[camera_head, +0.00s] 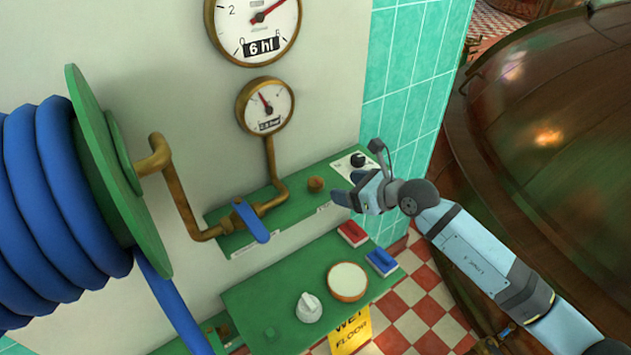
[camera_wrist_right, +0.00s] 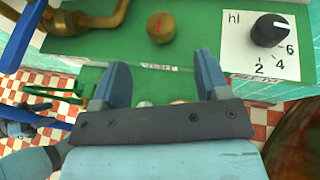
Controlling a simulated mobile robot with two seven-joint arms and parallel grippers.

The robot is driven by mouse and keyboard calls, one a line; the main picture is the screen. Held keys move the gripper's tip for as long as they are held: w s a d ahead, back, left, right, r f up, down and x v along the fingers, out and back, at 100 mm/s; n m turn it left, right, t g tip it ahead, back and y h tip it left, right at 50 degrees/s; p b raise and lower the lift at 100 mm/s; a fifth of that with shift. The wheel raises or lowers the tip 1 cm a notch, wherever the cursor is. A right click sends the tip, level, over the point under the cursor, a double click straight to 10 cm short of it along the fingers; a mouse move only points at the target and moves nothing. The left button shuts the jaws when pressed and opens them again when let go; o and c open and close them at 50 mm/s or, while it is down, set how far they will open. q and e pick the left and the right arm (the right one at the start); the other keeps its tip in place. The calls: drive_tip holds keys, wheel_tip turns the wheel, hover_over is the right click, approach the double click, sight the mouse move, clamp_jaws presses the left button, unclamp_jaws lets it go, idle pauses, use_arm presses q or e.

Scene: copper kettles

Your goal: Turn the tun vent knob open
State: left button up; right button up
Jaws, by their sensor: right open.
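Several knobs show, and I cannot read which is the tun vent knob. A round brass knob (camera_head: 316,184) sits on the upper green panel, above a small label too small to read; in the right wrist view the brass knob (camera_wrist_right: 161,28) is ahead of the fingers. A black dial knob (camera_head: 357,160) is on a white plate marked hl, 2, 4, 6; it also shows in the wrist view (camera_wrist_right: 269,30). My right gripper (camera_head: 347,189) is open and empty, apart from the panel.
A blue lever (camera_head: 251,222) is on the brass pipe. A hose reel (camera_head: 118,180) fills the left. A red block (camera_head: 352,233), a blue block (camera_head: 381,262) and a round cream-topped piece (camera_head: 347,281) are on the lower panel. A copper kettle (camera_head: 550,140) is at right.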

sight(320, 182)
drive_tip(key=x, duration=1)
drive_tip(key=shift+w+a, duration=0.2)
drive_tip(key=shift+f, duration=0.1)
drive_tip(key=c, duration=0.9)
